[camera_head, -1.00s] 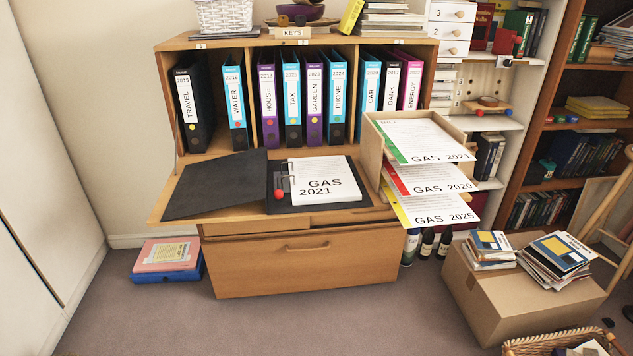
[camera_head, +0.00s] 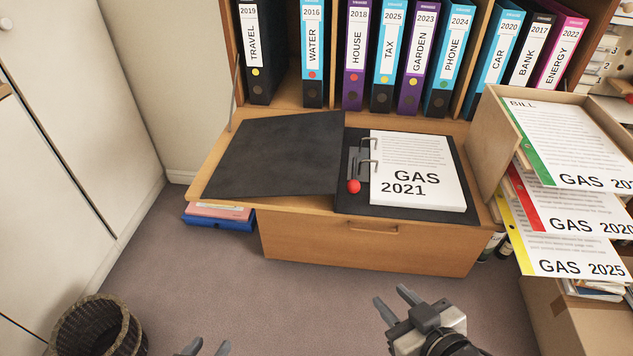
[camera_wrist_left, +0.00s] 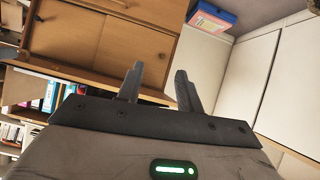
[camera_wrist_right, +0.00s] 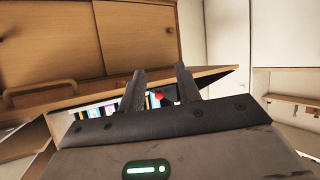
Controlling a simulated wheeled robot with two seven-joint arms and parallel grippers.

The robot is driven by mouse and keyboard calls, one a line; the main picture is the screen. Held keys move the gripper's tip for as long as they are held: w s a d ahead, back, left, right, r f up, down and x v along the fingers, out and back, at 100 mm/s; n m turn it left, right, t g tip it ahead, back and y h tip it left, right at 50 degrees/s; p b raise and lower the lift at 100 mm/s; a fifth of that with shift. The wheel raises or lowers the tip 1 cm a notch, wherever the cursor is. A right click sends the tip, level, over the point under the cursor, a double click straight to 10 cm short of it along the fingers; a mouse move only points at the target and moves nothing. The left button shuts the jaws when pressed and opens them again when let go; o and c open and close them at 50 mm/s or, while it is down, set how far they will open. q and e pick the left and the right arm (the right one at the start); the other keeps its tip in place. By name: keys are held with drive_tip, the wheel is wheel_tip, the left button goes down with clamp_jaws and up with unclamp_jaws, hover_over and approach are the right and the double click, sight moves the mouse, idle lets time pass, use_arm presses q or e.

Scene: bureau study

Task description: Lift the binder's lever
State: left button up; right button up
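The open black binder (camera_head: 356,207) lies on the fold-down desk flap, its cover (camera_head: 275,155) spread to the left. A stack of paper marked GAS 2021 (camera_head: 415,170) sits on its right half, at the metal rings. The lever with a red ball end (camera_head: 353,187) is left of the paper, beside the rings; the red ball also shows small in the right wrist view (camera_wrist_right: 159,97). My left gripper (camera_head: 206,345) is at the bottom edge of the head view, open and empty. My right gripper (camera_head: 396,302) is open and empty in front of the desk, well short of the binder.
Upright labelled binders (camera_head: 380,60) stand on the shelf behind. A wooden tray rack (camera_head: 490,125) with GAS papers sticking out stands at the right of the flap. A wicker basket (camera_head: 100,325) is on the floor at lower left. The floor before the desk is clear.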

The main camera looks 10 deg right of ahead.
drive_tip(key=w+d+r+n+t+y+b, duration=0.2)
drive_tip(key=w+d+r+n+t+b, duration=0.1)
drive_tip(key=w+d+n+b, duration=0.1)
drive_tip(key=n+t+y+b, duration=0.1)
drive_tip(key=n+y, duration=0.1)
approach(358, 191)
drive_tip(key=x, duration=0.9)
drive_tip(key=shift+a+b, duration=0.1)
drive_tip(key=shift+b, duration=0.25)
clamp_jaws()
drive_tip(key=shift+r, duration=0.15)
